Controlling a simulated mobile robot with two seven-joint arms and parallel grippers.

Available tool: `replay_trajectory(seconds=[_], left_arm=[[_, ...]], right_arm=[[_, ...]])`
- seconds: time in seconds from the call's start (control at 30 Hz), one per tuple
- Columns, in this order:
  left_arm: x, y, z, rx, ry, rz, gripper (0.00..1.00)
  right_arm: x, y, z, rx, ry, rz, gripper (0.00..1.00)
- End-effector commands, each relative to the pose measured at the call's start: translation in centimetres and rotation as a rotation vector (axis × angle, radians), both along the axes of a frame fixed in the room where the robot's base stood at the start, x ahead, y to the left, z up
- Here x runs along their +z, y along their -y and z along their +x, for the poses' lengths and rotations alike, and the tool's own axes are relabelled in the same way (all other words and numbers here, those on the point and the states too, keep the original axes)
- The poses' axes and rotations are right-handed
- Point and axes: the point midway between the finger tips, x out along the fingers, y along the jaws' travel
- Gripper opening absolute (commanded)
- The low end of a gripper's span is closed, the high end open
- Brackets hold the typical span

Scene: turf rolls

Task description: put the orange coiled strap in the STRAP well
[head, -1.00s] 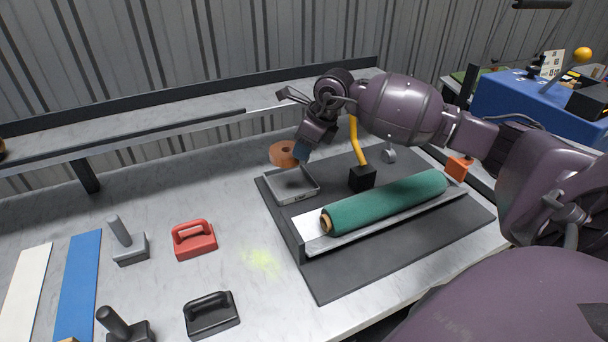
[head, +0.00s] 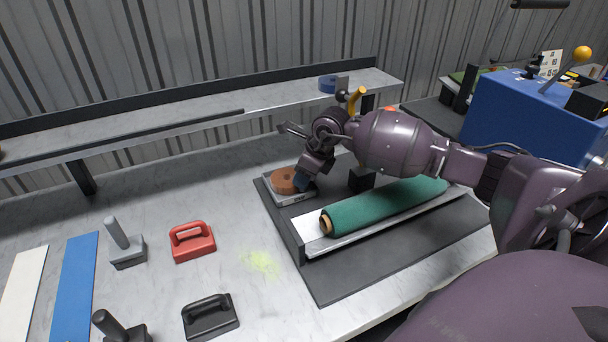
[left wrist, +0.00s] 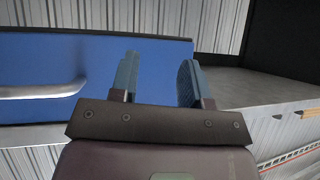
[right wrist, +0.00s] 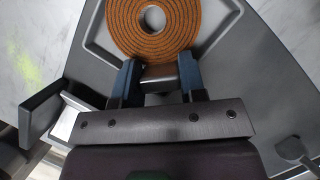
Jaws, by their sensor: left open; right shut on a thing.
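The orange coiled strap (head: 284,181) is at the grey square well (head: 292,200) on the dark board, lying flat at or just inside its rim. In the right wrist view the coil (right wrist: 153,30) shows its dark spiral and centre hole, with the well's wall (right wrist: 222,30) around it. My right gripper (head: 302,181) is shut on the near edge of the strap; its fingers also show in the right wrist view (right wrist: 160,85). Whether the coil touches the well floor I cannot tell. My left gripper (left wrist: 158,80) is open and empty, in front of a blue panel.
A green turf roll (head: 385,205) lies on a tray beside the well. A red handled block (head: 192,241) and a black one (head: 210,316) sit to the left. A blue coil (head: 328,84) is on the shelf.

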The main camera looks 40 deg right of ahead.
Motion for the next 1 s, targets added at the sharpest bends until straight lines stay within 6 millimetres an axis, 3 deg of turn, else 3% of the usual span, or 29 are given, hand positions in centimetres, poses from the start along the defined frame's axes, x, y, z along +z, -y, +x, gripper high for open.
replay_trajectory(seconds=[0.13,0.17,0.33,0.8,1.0], left_arm=[[-0.2,0.0,-0.1,0.000,-0.003,0.000,0.43],[-0.2,0.0,0.0,0.000,-0.002,0.000,0.43],[-0.1,0.0,0.0,0.000,-0.001,0.000,0.43],[0.0,0.0,0.0,0.000,0.000,0.000,0.43],[0.4,0.0,0.2,-0.001,0.007,0.000,0.43]], right_arm=[[-0.3,0.0,0.0,0.000,0.000,0.000,0.11],[-0.4,0.0,0.0,0.000,-0.001,0.000,0.40],[-0.3,0.0,0.0,-0.001,0.000,0.000,0.64],[-0.3,0.0,0.0,0.000,-0.001,-0.001,0.64],[1.2,0.3,-0.4,0.000,0.000,-0.001,0.64]])
